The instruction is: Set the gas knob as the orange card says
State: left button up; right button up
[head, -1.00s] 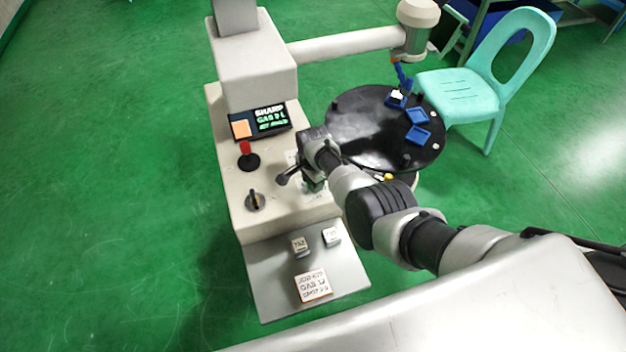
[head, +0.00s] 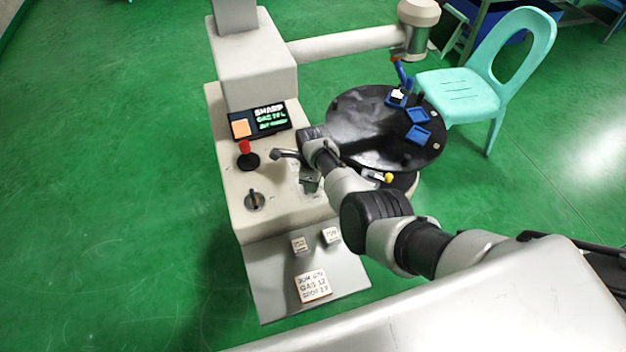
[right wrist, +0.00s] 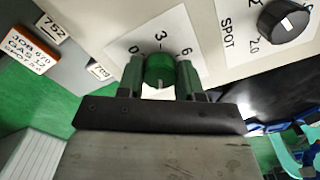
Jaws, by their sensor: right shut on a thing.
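The green gas knob (right wrist: 160,70) sits on a white dial plate (right wrist: 126,44) where 0, 3 and 6 show; the rest of its scale is hidden. My right gripper (right wrist: 160,84) is shut on the knob, one finger on each side. A white mark shows on the knob, but I cannot tell which number it points to. In the head view my right gripper (head: 311,184) is at the console's right side. The orange-edged card (head: 312,286) lies on the sloping front shelf; in the right wrist view the card (right wrist: 30,47) appears to read JOB 670, GAS 12, SPOT 2.0.
A black SPOT knob (right wrist: 288,20) is beside the gas dial. The console (head: 228,190) also bears a red-topped stick (head: 245,149), another knob (head: 255,200) and a lit display (head: 270,119). Two small number cards share the shelf. A round black table (head: 360,130) stands behind my right arm.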

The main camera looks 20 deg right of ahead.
jog(key=shift+r+m, duration=0.1)
jog(key=shift+m, duration=0.5)
jog(key=o, duration=0.9)
jog(key=shift+w+r, duration=0.1)
jog(key=shift+r, duration=0.25)
notch_tip(320, 180, up, 10)
jog(key=shift+p, duration=0.8)
